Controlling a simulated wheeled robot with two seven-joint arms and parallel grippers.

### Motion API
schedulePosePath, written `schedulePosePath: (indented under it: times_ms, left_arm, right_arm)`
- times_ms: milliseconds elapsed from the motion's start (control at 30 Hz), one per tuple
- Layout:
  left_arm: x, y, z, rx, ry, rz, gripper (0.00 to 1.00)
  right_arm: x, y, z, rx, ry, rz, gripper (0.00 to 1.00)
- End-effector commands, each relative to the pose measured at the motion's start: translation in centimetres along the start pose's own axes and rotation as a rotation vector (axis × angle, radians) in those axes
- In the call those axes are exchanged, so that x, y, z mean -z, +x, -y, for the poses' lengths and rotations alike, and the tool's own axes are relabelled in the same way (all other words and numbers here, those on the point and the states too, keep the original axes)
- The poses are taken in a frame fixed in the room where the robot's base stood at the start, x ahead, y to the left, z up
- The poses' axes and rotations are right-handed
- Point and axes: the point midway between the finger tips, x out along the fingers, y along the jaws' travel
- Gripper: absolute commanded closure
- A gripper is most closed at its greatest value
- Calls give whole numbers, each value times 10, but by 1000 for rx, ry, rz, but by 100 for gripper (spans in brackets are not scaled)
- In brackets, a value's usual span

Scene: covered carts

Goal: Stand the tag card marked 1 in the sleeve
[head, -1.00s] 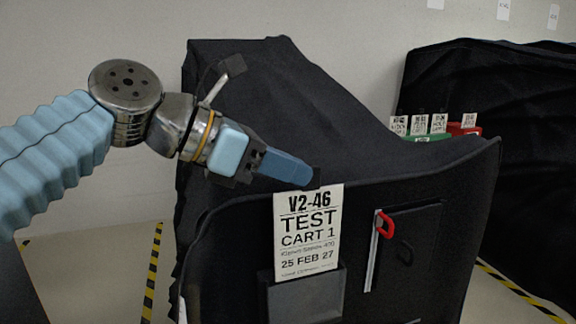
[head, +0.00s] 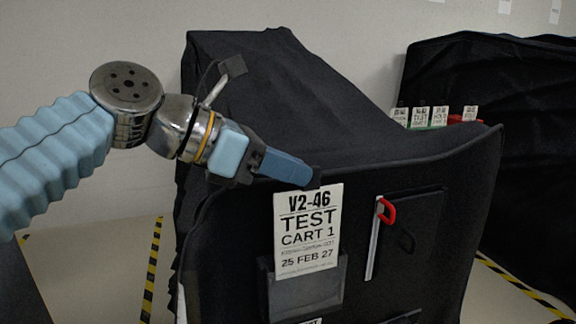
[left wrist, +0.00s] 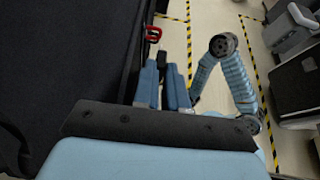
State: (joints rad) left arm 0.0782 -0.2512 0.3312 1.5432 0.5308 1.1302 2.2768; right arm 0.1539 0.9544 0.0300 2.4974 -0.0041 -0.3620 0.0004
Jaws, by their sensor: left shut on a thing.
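The white tag card (head: 308,225), printed V2-46 TEST CART 1, is upright in front of the black cart cover (head: 235,235). My left gripper (head: 316,180) is shut on its top edge. The card's lower end overlaps the dark sleeve (head: 304,306) on the cover. The card's bottom edge meets the sleeve's front lip in the picture; I cannot tell whether it is inside. In the left wrist view my left gripper's blue fingers (left wrist: 162,85) show beside the cover, and the card cannot be made out. My right gripper does not show clearly in either view.
A red hook (head: 387,210) with a pale strip hangs right of the card, beside a dark panel. Another covered cart (head: 540,150) stands behind on the right, with several white tags (head: 420,117) near it. Yellow-black tape (head: 152,270) marks the floor.

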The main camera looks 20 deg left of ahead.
Motion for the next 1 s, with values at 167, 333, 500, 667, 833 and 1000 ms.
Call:
schedulePosePath:
  times_ms: [167,333,500,667,833,1000]
  left_arm:
    - [5,2,0,0,0,0,100]
    - [9,4,0,0,0,0,100]
    - [13,6,0,1,0,0,100]
    - [15,8,0,1,1,0,87]
    - [15,8,0,1,0,-1,61]
    - [15,8,0,2,-1,-2,59]
  right_arm:
    - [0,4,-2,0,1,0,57]
    - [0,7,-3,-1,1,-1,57]
    - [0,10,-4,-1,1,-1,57]
    - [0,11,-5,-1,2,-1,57]
    - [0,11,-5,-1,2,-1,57]
    - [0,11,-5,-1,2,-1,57]
